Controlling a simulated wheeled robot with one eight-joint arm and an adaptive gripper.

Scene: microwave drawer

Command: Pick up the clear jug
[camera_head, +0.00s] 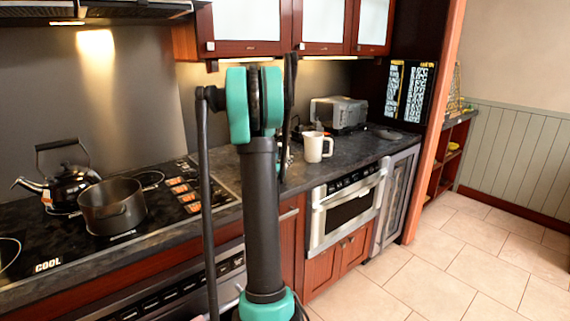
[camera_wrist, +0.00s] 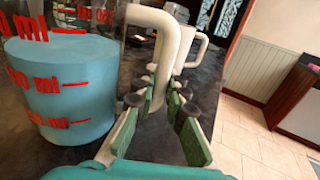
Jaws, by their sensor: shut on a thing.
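The clear jug (camera_wrist: 65,75) fills the left of the wrist view. It has red "ml" markings, pale blue contents low in it and a white handle (camera_wrist: 160,40) on its right side. My gripper (camera_wrist: 164,90) is at this handle, with its green-padded fingers on either side, shut on it. In the head view my arm hides most of the jug and the gripper. The wrist view does not show the jug's base clearly, so I cannot tell whether it is off the counter.
A white mug (camera_head: 317,146) stands on the dark counter (camera_head: 350,150), just right of my arm. A toaster oven (camera_head: 339,112) is behind it. A pot (camera_head: 112,205) and a kettle (camera_head: 68,186) sit on the cooktop at left. Upper cabinets (camera_head: 248,28) hang above. The tiled floor at right is clear.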

